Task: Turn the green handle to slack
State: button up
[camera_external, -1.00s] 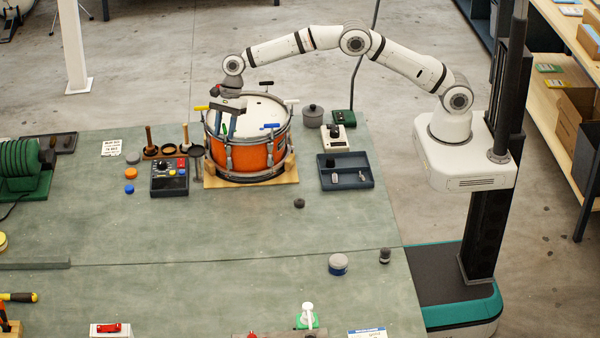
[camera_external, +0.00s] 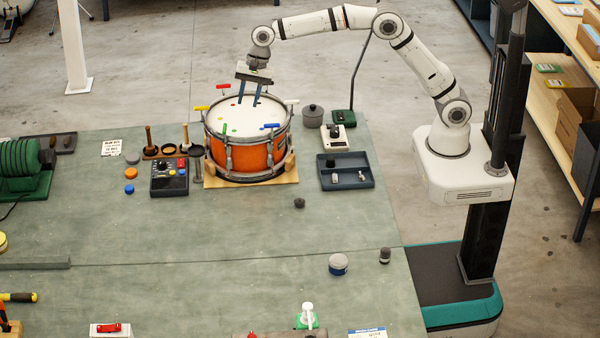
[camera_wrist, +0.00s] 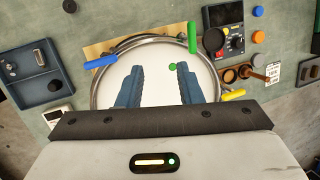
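The green handle (camera_external: 224,128) is a small bar at the front-left rim of the orange drum (camera_external: 251,156). In the wrist view the green handle (camera_wrist: 192,37) stands at the drum's rim, beyond my fingertips and nearer the right finger. My gripper (camera_external: 248,105) is above the far half of the white drumhead, fingers pointing down, apart from the green handle. In the wrist view its two blue fingers (camera_wrist: 158,68) are spread with nothing between them. A green dot (camera_wrist: 172,67) on the drumhead shows there between the fingertips.
Yellow (camera_external: 202,108), red (camera_external: 223,86), blue (camera_external: 271,126) and white (camera_external: 290,102) handles also stand around the rim. A black control box (camera_external: 169,178) sits left of the drum, a dark tray (camera_external: 345,181) to its right. The mat in front is mostly clear.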

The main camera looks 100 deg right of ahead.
jog(key=s+n+h+b, duration=0.2)
jog(key=s+n+b, duration=0.3)
jog(key=s+n, duration=1.2)
jog(key=s+d, duration=0.1)
jog(key=s, duration=0.2)
jog(key=shift+s+f+n+t+b, duration=0.25)
jog(key=shift+s+n+t+b, duration=0.05)
jog(key=shift+o, duration=1.2)
jog(key=shift+w+r, duration=0.1)
jog(key=shift+w, duration=0.3)
jog(key=o, duration=0.6)
jog(key=shift+h, duration=0.3)
jog(key=w, duration=0.4)
jog(key=w+a, duration=0.1)
jog(key=w, duration=0.4)
jog(key=w+r+b, duration=0.1)
jog(key=w, duration=0.3)
jog(key=shift+w+a, duration=0.15)
jog(key=shift+a, duration=0.15)
jog(key=shift+c, duration=0.2)
jog(key=t, duration=0.1)
send_near(225, 127)
jog(key=f, duration=0.1)
jog(key=b+x, duration=0.1)
jog(key=x, duration=0.7)
jog(key=shift+w+d, duration=0.1)
jog(key=shift+w, duration=0.05)
